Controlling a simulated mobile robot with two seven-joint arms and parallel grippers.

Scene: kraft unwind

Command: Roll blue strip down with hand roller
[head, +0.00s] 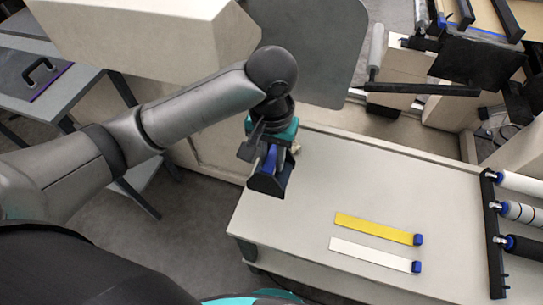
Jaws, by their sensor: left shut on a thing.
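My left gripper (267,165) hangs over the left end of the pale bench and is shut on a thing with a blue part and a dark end. This looks like the hand roller (267,184), but the fingers hide much of it and its shape is hard to tell. A thin blue line, possibly the blue strip (495,33), shows on a brown sheet at the far top right, well away from the gripper. My right gripper is not in view.
A yellow strip (375,229) and a white strip (370,254), each with a blue end, lie on the pale bench (350,180). A rack of rollers (493,225) stands at the right. A grey panel (310,45) and dark machine parts (478,62) stand behind.

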